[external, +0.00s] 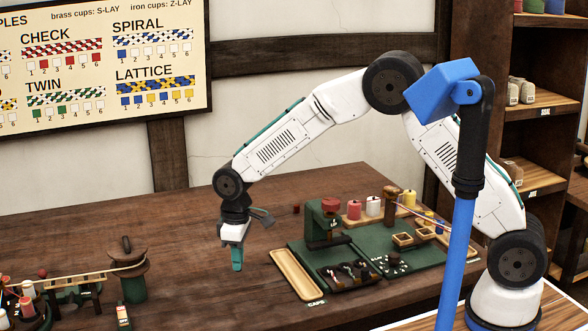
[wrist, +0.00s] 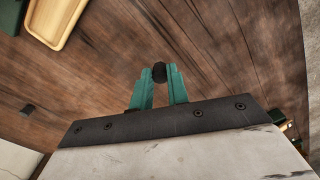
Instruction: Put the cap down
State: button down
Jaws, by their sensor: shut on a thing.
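My gripper (external: 237,266), with teal fingers, points down over the wooden table to the left of the green work mat. In the wrist view the two fingertips (wrist: 159,76) are closed on a small dark, rounded piece, which looks to be the cap (wrist: 159,71). The fingers hide the cap in the external view. A shallow pale wooden tray (external: 297,276) lies to the right of my gripper at the mat's left edge; it also shows at the wrist view's top left (wrist: 58,24). The tray looks empty. How high the cap is above the table is hard to tell.
A green press-like stand (external: 322,222), a dark tray of small parts (external: 352,276) and coloured spools (external: 354,209) stand on the right. A small dark block (external: 296,208) lies behind. A rope-making fixture (external: 130,270) stands at left. Bare table surrounds my gripper.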

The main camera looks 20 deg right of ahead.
send_over(223, 277)
jog(key=shift+w+f, duration=0.1)
jog(key=shift+f, duration=1.85)
jog(key=shift+f, duration=0.15)
jog(key=c, duration=1.4)
grip_release()
jog(key=shift+o, duration=0.2)
notch_tip(223, 277, up, 12)
jog(key=shift+d+r, duration=0.1)
jog(key=shift+r, duration=0.1)
